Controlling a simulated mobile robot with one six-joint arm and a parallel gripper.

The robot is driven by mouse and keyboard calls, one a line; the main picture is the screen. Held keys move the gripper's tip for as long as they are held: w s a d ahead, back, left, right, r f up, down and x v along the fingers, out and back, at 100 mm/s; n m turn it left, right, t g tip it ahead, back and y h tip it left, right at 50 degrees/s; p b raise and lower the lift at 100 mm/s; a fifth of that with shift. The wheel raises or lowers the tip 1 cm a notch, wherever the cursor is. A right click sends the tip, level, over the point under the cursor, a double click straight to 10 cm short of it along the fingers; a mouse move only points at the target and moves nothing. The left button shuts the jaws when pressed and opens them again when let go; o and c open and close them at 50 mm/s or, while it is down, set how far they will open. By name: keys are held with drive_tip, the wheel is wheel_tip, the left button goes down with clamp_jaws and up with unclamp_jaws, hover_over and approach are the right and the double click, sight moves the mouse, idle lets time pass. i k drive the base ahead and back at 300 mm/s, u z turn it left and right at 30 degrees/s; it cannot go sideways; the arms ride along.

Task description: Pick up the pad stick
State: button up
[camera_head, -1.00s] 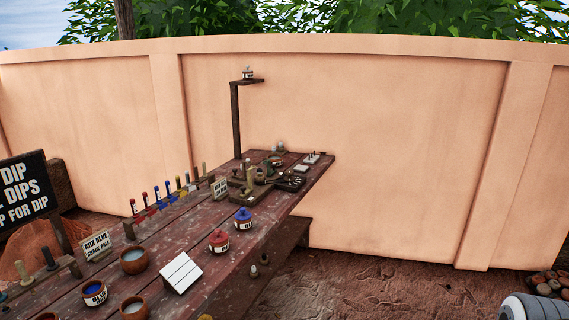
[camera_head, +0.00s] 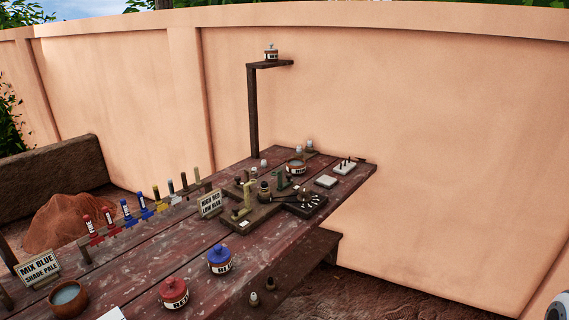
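I cannot tell for certain which thing is the pad stick. A row of upright sticks (camera_head: 143,203) stands in a low rack along the table's far left edge. Small dark and olive upright pieces (camera_head: 249,190) stand on a dark wooden board near the table's middle. My gripper is not in view; only a pale rounded piece, perhaps of my arm, shows at the lower right edge.
A post with a shelf (camera_head: 253,110) rises behind.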

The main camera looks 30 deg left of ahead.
sight(198, 183)
drive_tip(key=u, duration=0.65)
drive_tip(key=i, duration=1.1)
drive_tip(key=u, duration=1.1)
drive_tip(key=i, duration=0.35)
drive_tip(key=u, duration=0.05)
drive_tip(key=k, duration=0.7)
drive_tip(key=u, duration=0.2)
drive_tip(key=i, duration=1.2)
drive_tip(key=z, duration=0.05)
